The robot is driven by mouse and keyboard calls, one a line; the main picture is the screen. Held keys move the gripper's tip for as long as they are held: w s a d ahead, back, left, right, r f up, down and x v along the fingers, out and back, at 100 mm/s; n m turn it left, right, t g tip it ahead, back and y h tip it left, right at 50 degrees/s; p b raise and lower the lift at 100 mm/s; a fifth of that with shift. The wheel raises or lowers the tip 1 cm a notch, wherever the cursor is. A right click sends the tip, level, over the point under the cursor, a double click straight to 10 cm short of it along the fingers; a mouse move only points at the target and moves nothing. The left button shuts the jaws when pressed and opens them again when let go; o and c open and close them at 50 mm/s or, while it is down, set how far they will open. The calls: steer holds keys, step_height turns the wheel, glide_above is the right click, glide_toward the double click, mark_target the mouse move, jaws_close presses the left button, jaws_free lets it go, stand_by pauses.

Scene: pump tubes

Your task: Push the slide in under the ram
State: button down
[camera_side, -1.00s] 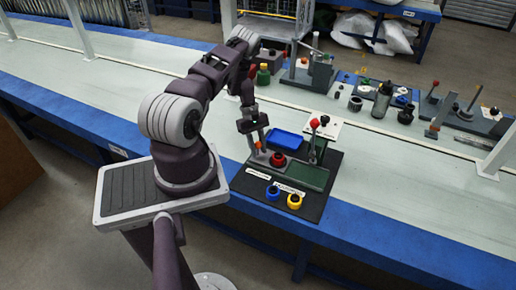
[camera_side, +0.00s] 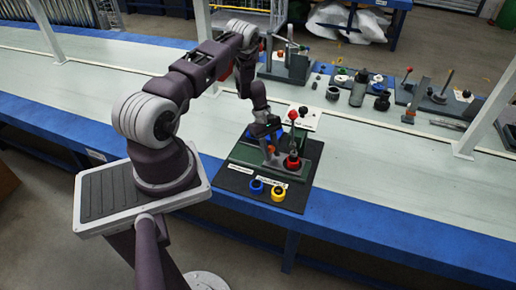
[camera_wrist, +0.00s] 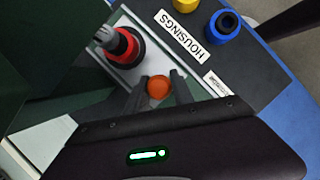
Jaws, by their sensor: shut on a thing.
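The grey slide (camera_wrist: 146,64) carries a red housing (camera_side: 292,163) with a dark piece at its top. The housing also shows in the wrist view (camera_wrist: 127,46), beside the dark green press body (camera_wrist: 50,60). In the side view the housing stands at the right end of the press base, in line below the red-balled lever (camera_side: 292,115). Whether it is centred under the ram, I cannot tell. My gripper (camera_wrist: 158,91) is shut on the slide's orange knob (camera_wrist: 158,86), one finger on each side.
A blue housing (camera_side: 257,186) and a yellow housing (camera_side: 278,193) stand on the dark mat's front part, by white labels. A blue tray (camera_side: 262,130) is partly hidden behind my gripper. A white board (camera_side: 305,119) lies behind the press. Other tools stand further back.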

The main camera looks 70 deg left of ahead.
steer(key=shift+w+d, duration=0.25)
steer(key=c, duration=1.1)
jaws_free()
steer(key=v, duration=0.7)
steer(key=shift+s+a, duration=0.1)
